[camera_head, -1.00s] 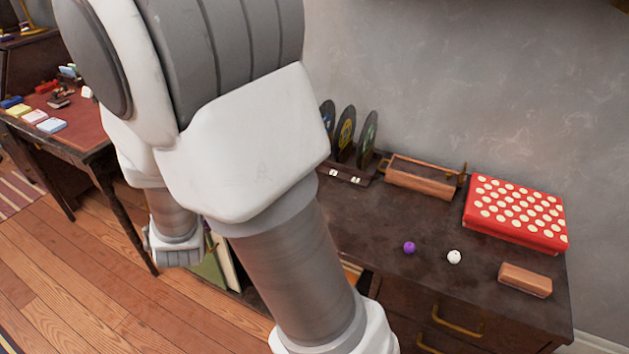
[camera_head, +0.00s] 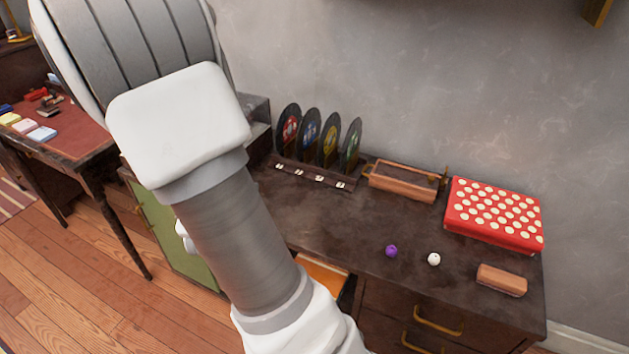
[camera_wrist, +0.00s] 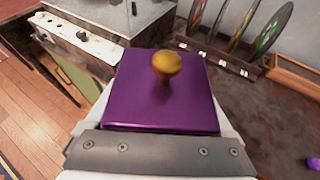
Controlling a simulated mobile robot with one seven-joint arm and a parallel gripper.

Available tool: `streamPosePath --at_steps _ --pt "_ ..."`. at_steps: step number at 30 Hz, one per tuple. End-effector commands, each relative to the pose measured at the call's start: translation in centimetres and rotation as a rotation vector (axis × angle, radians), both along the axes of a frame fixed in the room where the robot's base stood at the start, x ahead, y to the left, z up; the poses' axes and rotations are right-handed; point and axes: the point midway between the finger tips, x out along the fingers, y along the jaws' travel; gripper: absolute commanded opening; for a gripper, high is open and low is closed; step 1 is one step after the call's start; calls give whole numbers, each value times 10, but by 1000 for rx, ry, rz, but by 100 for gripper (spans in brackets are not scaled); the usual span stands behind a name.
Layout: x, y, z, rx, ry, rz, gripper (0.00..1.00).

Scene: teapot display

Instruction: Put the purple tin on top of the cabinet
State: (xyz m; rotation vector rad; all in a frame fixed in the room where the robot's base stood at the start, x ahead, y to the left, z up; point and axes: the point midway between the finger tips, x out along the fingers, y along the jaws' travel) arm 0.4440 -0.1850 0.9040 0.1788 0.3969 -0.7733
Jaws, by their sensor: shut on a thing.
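The purple tin (camera_wrist: 138,95), square with a gold knob on its lid, fills the middle of the wrist view. My gripper (camera_wrist: 160,102) is shut on it, with white fingers at its left and right sides. The tin does not show in the head view, where my arm covers that area. A dark wooden cabinet (camera_head: 330,222) stands against the wall, with a green door at left and drawers at right. In the wrist view its dark top (camera_wrist: 265,105) lies right of the tin. I cannot tell the tin's height above it.
On the dark top are a rack of upright discs (camera_head: 330,140), a wooden box (camera_head: 403,181), a red dotted case (camera_head: 495,213), a purple ball (camera_head: 391,251), a white ball (camera_head: 434,259) and a brown block (camera_head: 502,280). Its middle is bare. A red-topped desk (camera_head: 75,130) stands left.

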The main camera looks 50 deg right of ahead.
Motion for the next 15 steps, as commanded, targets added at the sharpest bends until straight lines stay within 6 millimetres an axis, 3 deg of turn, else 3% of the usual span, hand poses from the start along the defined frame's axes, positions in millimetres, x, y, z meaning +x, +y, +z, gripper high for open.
streamPosePath --at_steps 3,9,15 --pt "-27 -42 5 -5 3 -122 16" --pt "-76 -100 9 -15 1 -311 16" --pt "-116 -136 13 -27 -3 -445 16"
